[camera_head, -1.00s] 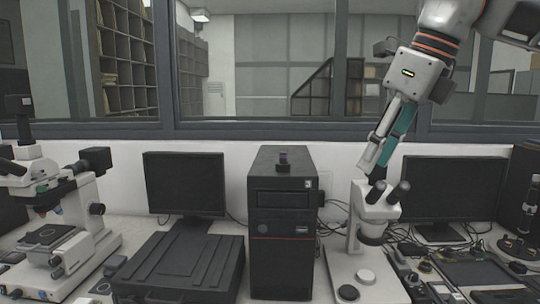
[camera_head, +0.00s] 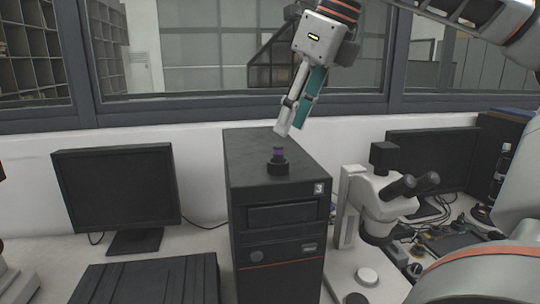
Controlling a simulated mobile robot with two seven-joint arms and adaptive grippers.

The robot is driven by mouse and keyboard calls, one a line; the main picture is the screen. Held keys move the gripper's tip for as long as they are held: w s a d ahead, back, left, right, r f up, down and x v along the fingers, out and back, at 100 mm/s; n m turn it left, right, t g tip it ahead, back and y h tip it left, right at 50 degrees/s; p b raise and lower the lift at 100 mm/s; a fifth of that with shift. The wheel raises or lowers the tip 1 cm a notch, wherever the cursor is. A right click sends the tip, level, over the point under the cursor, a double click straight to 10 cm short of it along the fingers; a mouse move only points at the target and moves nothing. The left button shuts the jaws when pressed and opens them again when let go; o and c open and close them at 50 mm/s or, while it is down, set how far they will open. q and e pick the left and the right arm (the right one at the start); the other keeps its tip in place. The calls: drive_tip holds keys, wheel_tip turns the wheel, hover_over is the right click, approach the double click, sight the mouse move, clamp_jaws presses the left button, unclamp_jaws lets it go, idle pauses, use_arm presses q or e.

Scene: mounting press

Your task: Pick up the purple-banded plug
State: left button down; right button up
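The purple-banded plug (camera_head: 277,161) is a small dark piece with a purple band. It stands upright on top of the black computer tower (camera_head: 245,156), near its front edge. My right gripper (camera_head: 289,131) comes down from the upper right, its white and teal fingers angled down-left. The fingertips appear just above and behind the plug in the picture, apart from it. The fingers overlap from this angle, so I cannot tell whether they are open or shut. I see nothing held between them. My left gripper is not in view.
A white microscope (camera_head: 379,200) stands right of the tower. A monitor (camera_head: 116,186) and a black case (camera_head: 150,284) are on the left, another monitor (camera_head: 432,160) on the right. A window frame (camera_head: 200,107) runs behind. My arm links fill the right edge.

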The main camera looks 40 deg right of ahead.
sight(281, 146)
drive_tip(key=x, duration=0.7)
drive_tip(key=shift+w+d+r+p, duration=0.1)
drive_tip(key=shift+w+d+p, duration=0.2)
drive_tip(key=shift+p, duration=0.1)
clamp_jaws()
